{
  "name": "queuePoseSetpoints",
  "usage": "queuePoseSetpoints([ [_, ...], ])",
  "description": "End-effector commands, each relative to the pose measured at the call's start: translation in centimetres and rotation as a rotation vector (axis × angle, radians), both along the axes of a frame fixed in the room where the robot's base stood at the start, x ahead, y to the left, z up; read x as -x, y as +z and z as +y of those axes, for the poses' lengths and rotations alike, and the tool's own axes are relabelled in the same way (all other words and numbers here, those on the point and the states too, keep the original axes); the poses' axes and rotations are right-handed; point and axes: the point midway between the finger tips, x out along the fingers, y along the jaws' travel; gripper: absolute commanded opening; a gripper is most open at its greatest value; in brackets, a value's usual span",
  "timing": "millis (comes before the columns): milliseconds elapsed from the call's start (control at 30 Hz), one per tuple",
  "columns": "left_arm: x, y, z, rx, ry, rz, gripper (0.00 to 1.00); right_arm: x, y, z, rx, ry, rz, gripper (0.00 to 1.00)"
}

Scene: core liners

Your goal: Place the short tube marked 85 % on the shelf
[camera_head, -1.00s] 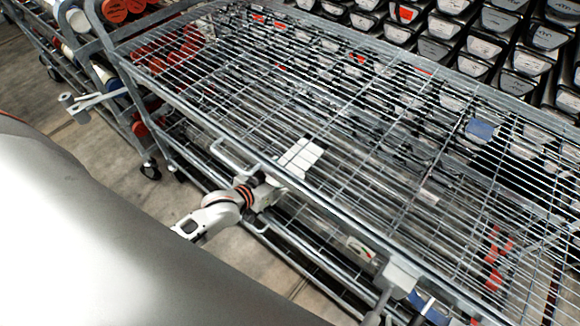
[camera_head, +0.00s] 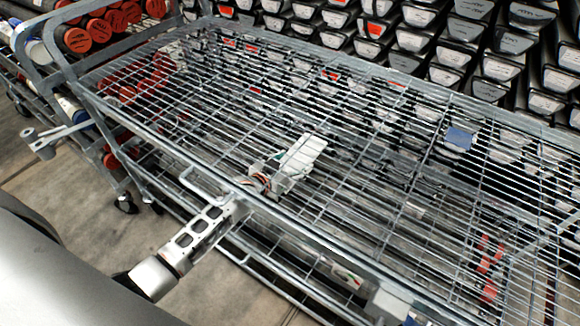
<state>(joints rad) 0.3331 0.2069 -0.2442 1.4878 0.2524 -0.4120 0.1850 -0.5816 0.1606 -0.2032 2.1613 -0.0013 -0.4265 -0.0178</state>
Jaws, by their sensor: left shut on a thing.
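My left gripper (camera_head: 265,182) is at the front rail of the wire shelf (camera_head: 215,172), near its middle. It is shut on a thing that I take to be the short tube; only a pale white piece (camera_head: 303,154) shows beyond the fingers. The wires and fingers hide much of it. No 85 % mark can be read. I cannot tell whether the piece touches the mesh. My right gripper is not in view.
Dark liners with pale end caps (camera_head: 448,76) are stacked behind the shelf. Orange-capped tubes (camera_head: 98,30) lie in a rack at the left. Red items (camera_head: 490,265) show through the mesh at the right. The shelf top looks largely bare.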

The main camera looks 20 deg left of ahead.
Motion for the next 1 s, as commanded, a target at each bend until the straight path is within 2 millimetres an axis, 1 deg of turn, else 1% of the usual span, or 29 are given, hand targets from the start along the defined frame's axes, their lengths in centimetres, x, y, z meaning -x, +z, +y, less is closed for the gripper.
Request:
queuePoseSetpoints([
  [67,-0.1,-0.5,0.0,0.003,0.000,-0.004,0.09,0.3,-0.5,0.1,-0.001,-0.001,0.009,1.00],
  [200,0.0,-2.4,0.0,0.003,0.000,0.000,0.09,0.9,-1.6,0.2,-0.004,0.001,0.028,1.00],
  [233,0.0,-2.8,0.0,0.004,0.001,0.000,0.09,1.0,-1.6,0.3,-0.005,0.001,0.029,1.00],
  [300,0.0,-3.2,0.0,0.004,0.000,-0.003,0.09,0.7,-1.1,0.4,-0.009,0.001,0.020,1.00],
  [433,-0.1,-2.9,0.0,0.004,0.001,-0.008,0.09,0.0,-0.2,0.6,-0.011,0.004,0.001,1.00],
  [600,-0.2,-2.9,0.0,0.003,0.000,-0.009,0.09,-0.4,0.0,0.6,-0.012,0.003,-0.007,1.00],
  [633,0.1,-3.3,0.0,0.000,0.000,0.000,0.69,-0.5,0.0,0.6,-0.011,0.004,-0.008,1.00],
  [667,0.1,-3.3,0.0,0.000,0.000,0.000,0.76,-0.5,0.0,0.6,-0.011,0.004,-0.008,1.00],
  [700,0.0,-3.3,0.0,0.000,0.000,0.000,0.80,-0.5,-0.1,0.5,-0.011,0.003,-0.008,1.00],
  [1000,0.1,-3.3,0.0,0.000,0.000,0.000,0.80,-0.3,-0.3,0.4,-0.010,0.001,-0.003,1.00],
])
